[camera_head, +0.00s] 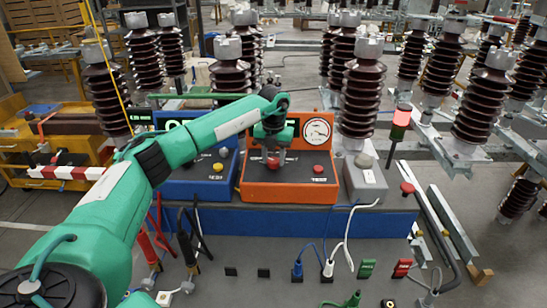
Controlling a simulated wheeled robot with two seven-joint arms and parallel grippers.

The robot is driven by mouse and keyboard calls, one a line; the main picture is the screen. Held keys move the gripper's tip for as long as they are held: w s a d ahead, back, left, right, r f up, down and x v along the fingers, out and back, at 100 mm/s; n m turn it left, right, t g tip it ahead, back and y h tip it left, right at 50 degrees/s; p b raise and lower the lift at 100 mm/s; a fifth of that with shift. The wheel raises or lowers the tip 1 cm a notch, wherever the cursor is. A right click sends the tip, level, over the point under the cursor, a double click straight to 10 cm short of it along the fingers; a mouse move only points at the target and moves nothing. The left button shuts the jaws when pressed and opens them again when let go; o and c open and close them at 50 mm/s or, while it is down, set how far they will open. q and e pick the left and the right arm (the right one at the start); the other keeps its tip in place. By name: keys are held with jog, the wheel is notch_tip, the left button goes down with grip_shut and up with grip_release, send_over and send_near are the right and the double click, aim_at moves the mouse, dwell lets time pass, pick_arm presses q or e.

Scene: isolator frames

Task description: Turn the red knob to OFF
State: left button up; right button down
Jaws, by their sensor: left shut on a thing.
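The red knob (272,164) is on the sloping front panel of the orange control box (292,194), in the middle of the view. My left arm reaches in from the left, and its gripper (272,156) points down onto the knob from above. The gripper is shut on the knob and hides most of it. The knob's pointer and its OFF mark cannot be made out. My right gripper is not in view.
A blue box (200,185) stands left of the orange box, and a grey box (366,180) right of it. A red-and-green signal lamp (400,122) rises at the right. Cables and plugs lie in front. Tall brown insulators (362,90) stand behind.

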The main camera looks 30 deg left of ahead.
aim_at(274, 160)
pick_arm(q)
jog(key=o, duration=1)
notch_tip(274, 160, up, 14)
jog(key=b, duration=0.3)
jog(key=shift+f, duration=0.1)
